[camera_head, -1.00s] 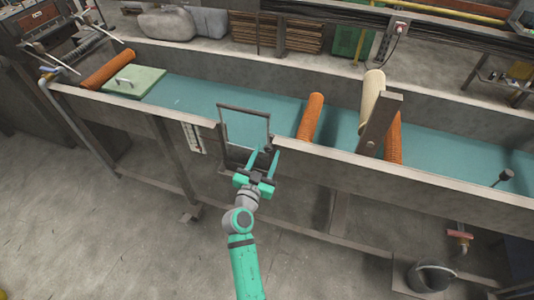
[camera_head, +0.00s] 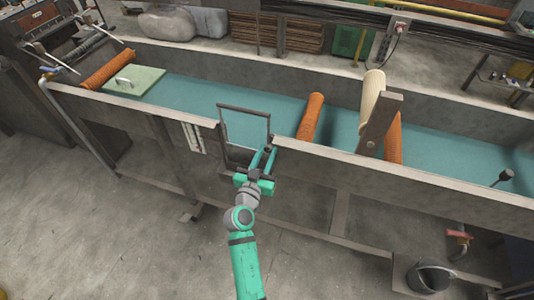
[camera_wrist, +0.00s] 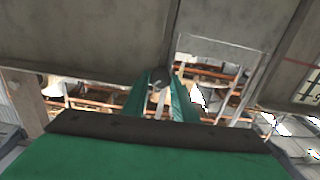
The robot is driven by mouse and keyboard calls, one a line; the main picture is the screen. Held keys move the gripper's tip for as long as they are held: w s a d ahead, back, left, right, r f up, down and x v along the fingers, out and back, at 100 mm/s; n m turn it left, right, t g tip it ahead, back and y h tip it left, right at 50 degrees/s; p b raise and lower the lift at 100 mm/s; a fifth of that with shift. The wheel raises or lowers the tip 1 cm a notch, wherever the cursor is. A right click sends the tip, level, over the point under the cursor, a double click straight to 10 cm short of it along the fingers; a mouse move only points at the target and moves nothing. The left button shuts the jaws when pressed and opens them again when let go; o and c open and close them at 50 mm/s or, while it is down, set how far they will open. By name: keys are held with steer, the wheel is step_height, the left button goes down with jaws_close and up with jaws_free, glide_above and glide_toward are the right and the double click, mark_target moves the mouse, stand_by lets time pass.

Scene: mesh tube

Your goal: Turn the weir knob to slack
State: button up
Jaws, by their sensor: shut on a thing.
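My gripper (camera_head: 266,151) is at the near wall of the long water channel, at the right side of a dark upright frame (camera_head: 245,106) with a clear pane. In the wrist view its two green fingers converge on a small dark round knob (camera_wrist: 159,76) against the grey structure. The fingers are shut on this knob and cover part of it. In the head view the knob is hidden by the fingers. Its markings and the position it is turned to do not show.
The channel's near rim (camera_head: 400,176) runs past my gripper. Orange rollers (camera_head: 310,116) and a grey post (camera_head: 379,124) stand to the right. A separate black knob (camera_head: 506,175) is at the far right. A bucket (camera_head: 432,275) stands on the floor, which is open at left.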

steer(key=shift+n, duration=1.3)
steer(key=o, duration=1)
steer(key=shift+o, duration=0.2)
steer(key=v, duration=1.1)
steer(key=shift+w, duration=0.1)
